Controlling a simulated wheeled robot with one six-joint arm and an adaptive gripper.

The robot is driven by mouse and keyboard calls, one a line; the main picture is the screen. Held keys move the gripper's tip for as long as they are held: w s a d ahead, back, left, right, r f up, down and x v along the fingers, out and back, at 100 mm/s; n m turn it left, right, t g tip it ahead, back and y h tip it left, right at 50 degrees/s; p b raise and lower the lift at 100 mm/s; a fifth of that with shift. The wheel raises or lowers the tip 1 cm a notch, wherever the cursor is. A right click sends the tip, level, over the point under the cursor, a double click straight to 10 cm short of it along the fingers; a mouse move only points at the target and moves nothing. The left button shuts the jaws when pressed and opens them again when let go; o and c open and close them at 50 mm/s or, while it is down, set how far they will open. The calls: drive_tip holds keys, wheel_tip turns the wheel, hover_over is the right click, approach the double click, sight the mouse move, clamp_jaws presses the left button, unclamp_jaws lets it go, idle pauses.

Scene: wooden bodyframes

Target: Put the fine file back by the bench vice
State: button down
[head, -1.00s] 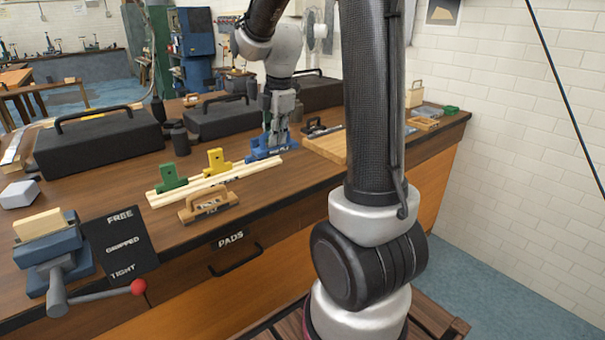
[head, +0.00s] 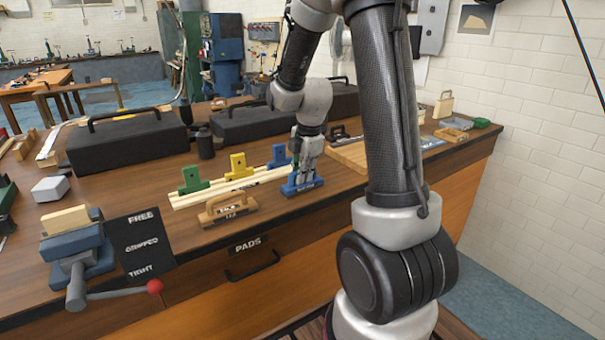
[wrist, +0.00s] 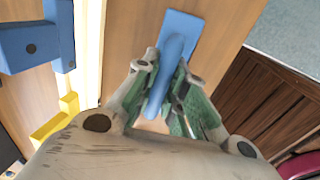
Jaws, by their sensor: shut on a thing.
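My gripper (head: 304,172) is shut on the upright handle of a flat blue tool (head: 303,188), by the bench's front edge. The wrist view shows the blue tool (wrist: 182,42) with its handle between the fingers. Its pale lettering is too small to read, so I cannot confirm that it is the fine file. I cannot tell whether its base touches the bench. A similar wood-coloured handled tool (head: 228,211) sits to its left, with unreadable lettering. The blue-grey bench vice (head: 78,250) is at the near left, with a pale wooden piece (head: 66,221) in its jaws.
Pale strips (head: 222,191) lie behind the wooden tool, with green (head: 192,181), yellow (head: 238,168) and blue (head: 280,157) clamp-like pieces along them. Black cases (head: 128,145) line the back.

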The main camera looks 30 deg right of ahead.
drive_tip(key=c, duration=1.5)
unclamp_jaws()
drive_tip(key=shift+f, duration=0.15)
wheel_tip(320, 180, up, 12)
drive_tip(key=s, duration=0.2)
drive_tip(key=s+a+r+m, duration=0.1)
drive_tip(key=s+m, duration=0.5)
drive_tip(key=s, duration=0.1)
drive_tip(key=s+a+r+m+t, duration=0.1)
drive_tip(key=s+a+r+m, duration=0.1)
drive_tip(key=s+m, duration=0.4)
drive_tip(key=s+a+r+m+t, duration=0.1)
drive_tip(key=s+a+m, duration=0.1)
drive_tip(key=s+m, duration=0.4)
drive_tip(key=shift+s+a+r, duration=0.1)
drive_tip(key=shift+s+r, duration=0.1)
drive_tip(key=shift+s, duration=0.5)
drive_tip(key=shift+s+r, duration=0.2)
drive_tip(key=shift+s, duration=0.5)
